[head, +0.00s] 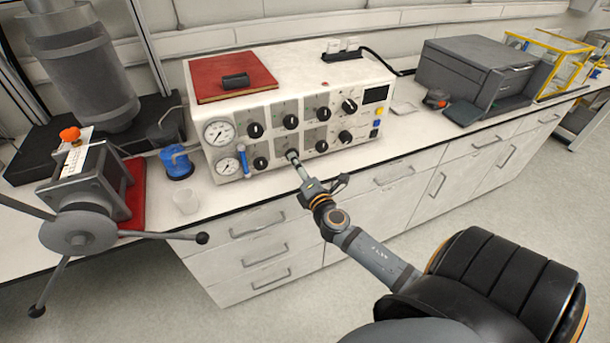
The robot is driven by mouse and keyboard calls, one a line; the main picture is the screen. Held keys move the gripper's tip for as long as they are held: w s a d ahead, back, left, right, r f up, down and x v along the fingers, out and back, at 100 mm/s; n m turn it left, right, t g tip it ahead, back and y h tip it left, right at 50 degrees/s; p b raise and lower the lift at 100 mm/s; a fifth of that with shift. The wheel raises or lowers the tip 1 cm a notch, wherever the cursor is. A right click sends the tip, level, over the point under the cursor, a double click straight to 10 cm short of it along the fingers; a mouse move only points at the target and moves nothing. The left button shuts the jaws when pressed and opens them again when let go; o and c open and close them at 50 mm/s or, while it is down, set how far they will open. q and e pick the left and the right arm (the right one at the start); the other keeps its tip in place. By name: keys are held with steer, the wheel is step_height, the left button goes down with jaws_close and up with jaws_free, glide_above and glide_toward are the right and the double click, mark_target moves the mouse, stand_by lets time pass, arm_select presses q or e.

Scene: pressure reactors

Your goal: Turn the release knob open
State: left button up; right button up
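A white control box (222,184) stands on the bench with two rows of black knobs on its front. None is readably labelled as the release knob. My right arm reaches in from the lower right, and its gripper (297,164) points at the second knob from the left in the lower row (291,153). The fingertips overlap that knob in the picture; I cannot tell if they touch or grip it. The gripper is seen nearly end-on, so its opening is unclear. My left gripper is not in view.
Two gauges (219,132), a blue-handled valve (245,161) and a blue pot (177,163) are at the box's left. A clamp device with long handles (79,234) stands far left. A clear beaker (186,201) sits near the front edge.

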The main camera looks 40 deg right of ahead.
steer(key=v, duration=0.6)
steer(key=shift+s, duration=0.3)
steer(key=s+d+f+m+g, duration=0.2)
steer(key=f, duration=0.7)
steer(key=s+d+f+m+g, duration=0.1)
steer(key=d+f+m+g, duration=0.2)
steer(key=f, duration=0.6)
steer(key=s+f+m+g, duration=0.3)
steer(key=s+f, duration=0.3)
steer(key=f, duration=0.4)
steer(key=s+f+m+g, duration=0.2)
steer(key=s+f, duration=0.3)
steer(key=f, duration=0.5)
steer(key=s+a+f+m+g+y, duration=0.1)
steer(key=s+a+f+m+g, duration=0.1)
steer(key=s+f, duration=0.3)
steer(key=s+a+f+m+g+y, duration=0.1)
steer(key=s+a+f+m, duration=0.3)
steer(key=s, duration=0.6)
steer(key=s+a+f+m+g+y, duration=0.1)
steer(key=s+a+f+m+g, duration=0.2)
steer(key=s+a+f, duration=0.2)
steer(key=s+f, duration=0.1)
steer(key=s, duration=0.2)
steer(key=shift+s+y, duration=0.3)
